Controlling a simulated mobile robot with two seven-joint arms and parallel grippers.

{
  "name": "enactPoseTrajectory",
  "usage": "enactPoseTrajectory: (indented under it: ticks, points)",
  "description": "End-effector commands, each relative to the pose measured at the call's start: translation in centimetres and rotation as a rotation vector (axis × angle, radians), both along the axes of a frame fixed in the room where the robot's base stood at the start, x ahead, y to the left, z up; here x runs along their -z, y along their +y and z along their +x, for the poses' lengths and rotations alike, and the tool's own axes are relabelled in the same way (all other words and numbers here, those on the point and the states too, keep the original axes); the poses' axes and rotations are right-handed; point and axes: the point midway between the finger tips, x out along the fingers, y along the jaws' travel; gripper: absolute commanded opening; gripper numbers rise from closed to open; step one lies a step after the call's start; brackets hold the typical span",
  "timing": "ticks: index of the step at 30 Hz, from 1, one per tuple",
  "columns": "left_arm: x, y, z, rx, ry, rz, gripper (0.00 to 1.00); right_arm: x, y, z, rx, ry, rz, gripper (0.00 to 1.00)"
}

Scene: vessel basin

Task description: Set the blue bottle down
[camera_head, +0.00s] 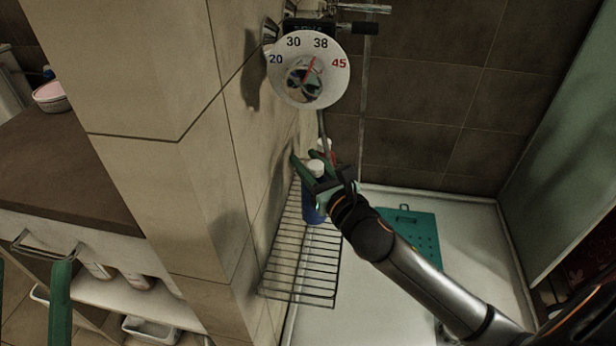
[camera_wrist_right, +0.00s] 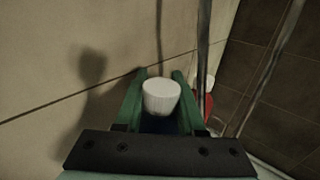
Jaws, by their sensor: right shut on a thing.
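The blue bottle (camera_head: 313,208) with a white cap stands upright at the far end of the wire shelf (camera_head: 299,262) on the tiled wall. I cannot tell whether its base touches the wires. My right gripper (camera_head: 309,170) is shut on the bottle just below its cap. In the right wrist view the white cap (camera_wrist_right: 161,97) sits between the green fingers, and most of the blue body is hidden below. At the lower left of the head view, a green finger of my left gripper (camera_head: 60,305) shows, with another at the edge.
A red bottle (camera_head: 325,150) stands close behind the blue one. The round temperature dial (camera_head: 309,68) and a thin pipe are above. A green perforated mat (camera_head: 412,232) lies on the white shower floor below. The near part of the wire shelf is empty.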

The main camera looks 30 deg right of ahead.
Motion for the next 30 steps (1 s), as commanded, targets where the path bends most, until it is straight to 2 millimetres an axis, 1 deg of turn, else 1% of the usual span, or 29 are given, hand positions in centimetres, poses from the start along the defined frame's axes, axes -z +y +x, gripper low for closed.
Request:
enactPoseTrajectory:
  ticks: [1, 4, 6, 12, 16, 17, 24, 30]
  points:
    - [0.9, 0.0, 0.0, 0.005, 0.004, -0.003, 0.5, 1.3, 0.0, 0.0, 0.001, 0.001, 0.002, 0.0]
    - [1.7, -0.1, 0.1, 0.014, 0.011, -0.009, 0.5, 2.8, 0.0, 0.0, 0.002, 0.001, 0.002, 0.0]
    - [1.8, -0.1, 0.1, 0.017, 0.013, -0.012, 0.5, 3.0, 0.0, 0.0, 0.001, -0.001, 0.0, 0.0]
    - [1.6, -0.1, 0.1, 0.018, 0.014, -0.013, 0.5, 2.7, 0.0, 0.0, 0.0, -0.001, -0.001, 0.0]
    - [1.8, -0.1, 0.1, 0.018, 0.014, -0.014, 0.5, 3.1, 0.0, 0.0, 0.0, 0.0, -0.001, 0.0]
    - [1.7, -0.1, 0.1, 0.018, 0.015, -0.014, 0.5, 3.2, 0.0, 0.0, 0.0, 0.001, -0.001, 0.41]
    - [1.7, -0.1, 0.1, 0.018, 0.015, -0.014, 0.5, 3.1, 0.0, 0.0, 0.0, 0.001, -0.001, 0.68]
    - [1.7, -0.1, 0.1, 0.019, 0.016, -0.014, 0.5, 3.1, 0.0, 0.0, 0.0, 0.001, -0.001, 0.68]
